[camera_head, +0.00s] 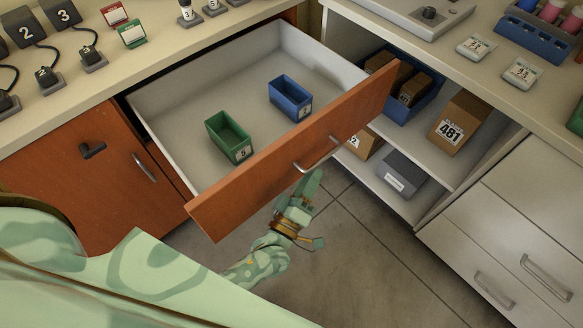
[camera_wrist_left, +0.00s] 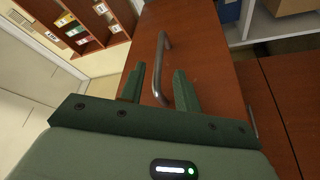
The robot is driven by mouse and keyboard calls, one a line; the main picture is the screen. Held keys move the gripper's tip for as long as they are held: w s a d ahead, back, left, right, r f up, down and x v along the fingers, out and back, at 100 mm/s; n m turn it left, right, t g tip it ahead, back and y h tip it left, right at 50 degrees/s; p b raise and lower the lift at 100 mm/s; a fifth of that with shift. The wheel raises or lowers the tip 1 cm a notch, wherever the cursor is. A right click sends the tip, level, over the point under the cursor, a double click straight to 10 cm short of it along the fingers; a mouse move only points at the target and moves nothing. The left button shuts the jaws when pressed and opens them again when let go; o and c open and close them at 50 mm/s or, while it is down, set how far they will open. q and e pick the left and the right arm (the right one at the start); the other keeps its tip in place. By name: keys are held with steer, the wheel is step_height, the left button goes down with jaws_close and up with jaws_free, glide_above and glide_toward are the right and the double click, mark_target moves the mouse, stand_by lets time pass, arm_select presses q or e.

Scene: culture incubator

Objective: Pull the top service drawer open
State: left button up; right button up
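The top service drawer (camera_head: 258,150) has a red-brown wooden front and pale inner walls. It stands far out from the counter, its inside plainly visible. Its metal bar handle (camera_head: 318,155) is on the front, and it also shows in the left wrist view (camera_wrist_left: 165,68). My left gripper (camera_head: 308,195) is just below the handle, outside the drawer front. Its fingers (camera_wrist_left: 158,88) are apart in the left wrist view, with the handle seen between them; I cannot tell whether either touches it. My right gripper is not in view.
A green bin (camera_head: 229,137) and a blue bin (camera_head: 290,98) sit in the drawer. A closed cabinet door (camera_head: 75,175) is on the left. Open shelves with boxes (camera_head: 459,122) and grey drawers (camera_head: 530,215) stand on the right. The floor (camera_head: 370,270) in front is clear.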

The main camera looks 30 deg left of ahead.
arm_select(q)
steer(key=v, duration=1)
steer(key=shift+s+p, duration=0.25)
steer(key=shift+p, duration=0.1)
